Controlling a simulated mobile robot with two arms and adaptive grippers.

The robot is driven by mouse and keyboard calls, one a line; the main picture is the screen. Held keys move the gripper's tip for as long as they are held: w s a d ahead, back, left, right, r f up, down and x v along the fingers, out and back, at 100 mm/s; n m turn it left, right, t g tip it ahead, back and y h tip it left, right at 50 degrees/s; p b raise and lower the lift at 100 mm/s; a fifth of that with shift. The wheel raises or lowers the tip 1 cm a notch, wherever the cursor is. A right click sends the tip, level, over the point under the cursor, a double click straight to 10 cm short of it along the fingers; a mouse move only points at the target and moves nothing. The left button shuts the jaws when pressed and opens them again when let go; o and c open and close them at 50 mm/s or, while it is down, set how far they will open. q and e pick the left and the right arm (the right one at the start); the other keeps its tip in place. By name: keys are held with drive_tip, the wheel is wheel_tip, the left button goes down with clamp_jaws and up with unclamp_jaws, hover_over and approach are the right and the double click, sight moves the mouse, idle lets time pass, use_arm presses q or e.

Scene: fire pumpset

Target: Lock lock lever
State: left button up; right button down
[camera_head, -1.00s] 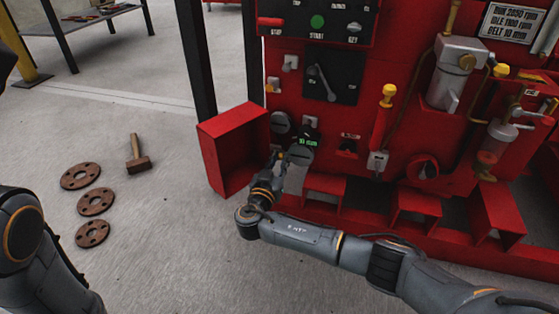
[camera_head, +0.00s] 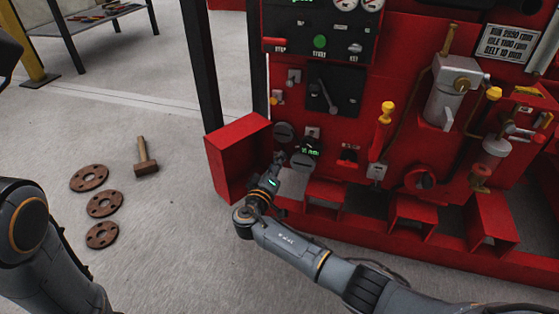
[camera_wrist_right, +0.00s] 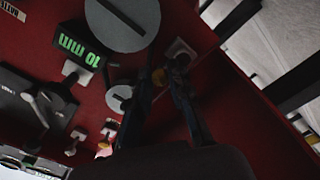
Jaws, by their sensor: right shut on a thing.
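My right gripper (camera_head: 279,158) is at the red panel (camera_head: 345,125), beside two grey round discs, the upper one (camera_head: 283,131) and the lower one (camera_head: 302,161). In the right wrist view its dark fingers (camera_wrist_right: 170,72) are closed together at a small light plate (camera_wrist_right: 179,48) on the panel. I take the small part between the fingertips for the lock lever; the fingers hide most of it, so its angle cannot be told. A small brass-coloured piece (camera_wrist_right: 158,76) shows beside the fingertips. My left arm comes in at the lower left; its gripper is out of view.
A green-lit 10 mm display (camera_head: 308,147) sits close beside the gripper. A red open box (camera_head: 236,150) juts out to its left. A dark plate with a grey lever (camera_head: 323,92) is above. A hammer (camera_head: 145,158) and rusty flanges (camera_head: 103,203) lie on the open floor.

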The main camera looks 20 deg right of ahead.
drive_tip(key=shift+w+a+r+n+p, duration=0.1)
drive_tip(key=shift+a+n+p, duration=0.1)
drive_tip(key=shift+n, duration=0.55)
drive_tip(key=shift+w+a+n+p, duration=0.15)
drive_tip(key=shift+n+p, duration=0.1)
drive_tip(key=shift+n, duration=0.55)
drive_tip(key=shift+w+a+r+n+p, duration=0.1)
drive_tip(key=shift+a+n+p, duration=0.1)
drive_tip(key=shift+n, duration=0.55)
drive_tip(key=c, duration=1.2)
unclamp_jaws()
drive_tip(key=shift+f, duration=0.1)
drive_tip(key=v, duration=1.2)
